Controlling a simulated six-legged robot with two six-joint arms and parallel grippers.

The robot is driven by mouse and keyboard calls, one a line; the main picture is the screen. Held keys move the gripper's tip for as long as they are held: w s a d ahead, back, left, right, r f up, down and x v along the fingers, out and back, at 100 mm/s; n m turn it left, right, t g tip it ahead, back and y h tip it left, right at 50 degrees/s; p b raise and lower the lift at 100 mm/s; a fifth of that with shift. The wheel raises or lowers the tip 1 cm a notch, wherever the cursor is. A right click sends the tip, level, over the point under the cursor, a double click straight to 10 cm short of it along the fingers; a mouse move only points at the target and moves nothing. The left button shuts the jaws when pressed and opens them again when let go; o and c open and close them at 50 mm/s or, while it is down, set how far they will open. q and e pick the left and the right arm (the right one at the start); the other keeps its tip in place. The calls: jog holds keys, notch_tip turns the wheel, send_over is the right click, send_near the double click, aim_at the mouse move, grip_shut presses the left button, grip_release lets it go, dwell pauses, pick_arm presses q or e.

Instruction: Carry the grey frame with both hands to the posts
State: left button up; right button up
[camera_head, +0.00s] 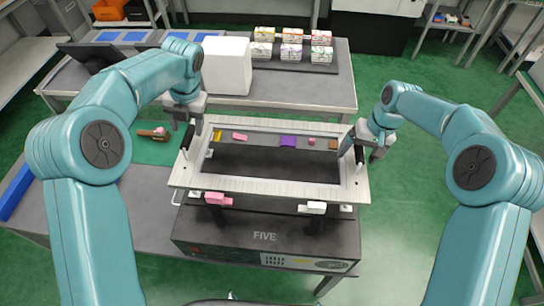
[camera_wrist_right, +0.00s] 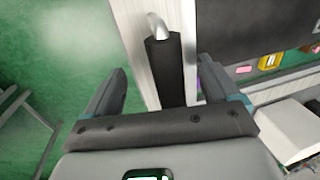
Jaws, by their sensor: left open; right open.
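The pale grey frame (camera_head: 265,187) is a flat rectangle with an open middle, above the black box marked FIVE (camera_head: 264,237). A black upright handle (camera_head: 187,136) stands at its left end and another (camera_head: 360,155) at its right end. My left gripper (camera_head: 188,122) is open by the left handle. My right gripper (camera_head: 367,150) is open by the right handle. In the right wrist view, the right handle (camera_wrist_right: 165,72) stands between the spread fingers, with gaps on both sides. I cannot tell which parts are the posts.
A pink block (camera_head: 219,198) and a white block (camera_head: 313,207) sit at the box's front. Small coloured pieces, including a purple one (camera_head: 288,141), show through the frame. A white box (camera_head: 227,65) and several patterned cubes (camera_head: 292,53) stand on the rear table.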

jog(key=shift+w, duration=0.1)
pick_arm(q)
notch_tip(320, 180, up, 7)
jog(key=d, duration=0.1)
jog(key=shift+d+f, duration=0.15)
jog(key=shift+f, duration=0.05)
pick_arm(e)
notch_tip(320, 180, up, 12)
jog(key=d, duration=0.2)
jog(key=shift+d+f, duration=0.15)
pick_arm(q)
jog(key=shift+s, duration=0.1)
